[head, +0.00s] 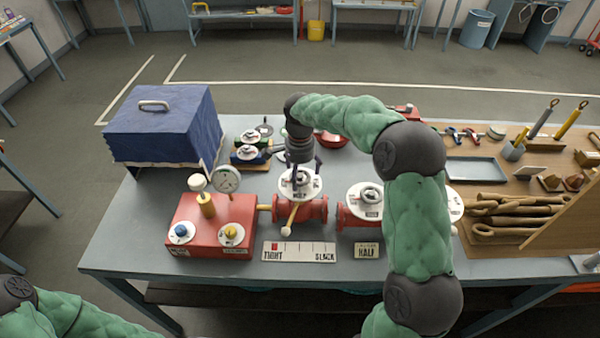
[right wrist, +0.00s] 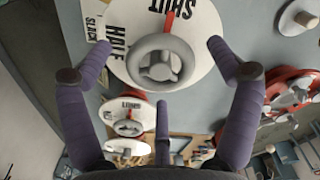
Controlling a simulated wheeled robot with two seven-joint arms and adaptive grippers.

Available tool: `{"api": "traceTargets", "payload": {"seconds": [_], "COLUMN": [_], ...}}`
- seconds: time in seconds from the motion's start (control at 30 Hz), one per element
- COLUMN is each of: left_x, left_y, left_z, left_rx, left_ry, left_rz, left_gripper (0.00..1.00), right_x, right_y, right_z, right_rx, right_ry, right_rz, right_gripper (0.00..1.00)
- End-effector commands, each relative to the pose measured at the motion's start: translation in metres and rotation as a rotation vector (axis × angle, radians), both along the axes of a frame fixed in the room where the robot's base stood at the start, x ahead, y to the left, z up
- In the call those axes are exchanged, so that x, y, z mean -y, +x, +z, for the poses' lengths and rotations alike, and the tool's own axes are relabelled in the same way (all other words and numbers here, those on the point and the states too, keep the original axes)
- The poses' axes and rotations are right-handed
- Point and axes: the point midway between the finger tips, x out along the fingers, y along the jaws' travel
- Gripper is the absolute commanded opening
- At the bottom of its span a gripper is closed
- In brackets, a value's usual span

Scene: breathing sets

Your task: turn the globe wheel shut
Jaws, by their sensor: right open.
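A red mark (right wrist: 168,22) on the dial lies beside the word SHUT. In the head view the dial (head: 291,190) tops a red valve body (head: 316,208) and is partly hidden by my gripper. My right gripper (head: 302,165) points down over the wheel. In the right wrist view its purple fingers (right wrist: 160,72) are spread open on both sides of the wheel, with gaps showing. My left arm shows at the lower left; its gripper is out of view.
A second valve wheel on a white dial (head: 364,204) stands close on the right. A red box with a gauge (head: 227,180) stands at the left. A strip lettered TIGHT and SLACK (head: 299,251) lies in front. A blue covered box (head: 163,128) stands at the back left.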

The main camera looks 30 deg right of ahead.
Motion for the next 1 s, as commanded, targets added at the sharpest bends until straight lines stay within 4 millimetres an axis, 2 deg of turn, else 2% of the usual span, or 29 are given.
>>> {"api": "traceTargets", "payload": {"seconds": [0.17,0.27,0.7,0.83,1.0], "left_x": [0.000,0.000,0.000,0.000,0.000], "left_y": [0.000,0.000,0.000,0.000,0.000], "left_z": [0.000,0.000,0.000,0.000,0.000], "left_rx": [0.000,0.000,0.000,0.000,0.000], "left_ry": [0.000,0.000,0.000,0.000,0.000], "left_rz": [0.000,0.000,0.000,0.000,0.000], "left_gripper": [0.36,0.36,0.36,0.36,0.36], "right_x": [0.000,0.000,0.000,0.000,0.000], "right_y": [0.001,0.002,0.001,0.001,0.000], "right_z": [0.004,0.015,0.095,0.110,0.119], "right_rx": [0.003,0.006,0.003,0.001,0.000], "right_ry": [0.000,-0.002,0.001,0.000,0.000], "right_rz": [0.000,0.000,0.000,0.000,0.000], "right_gripper": [0.90,0.90,0.90,0.90,0.90]}}
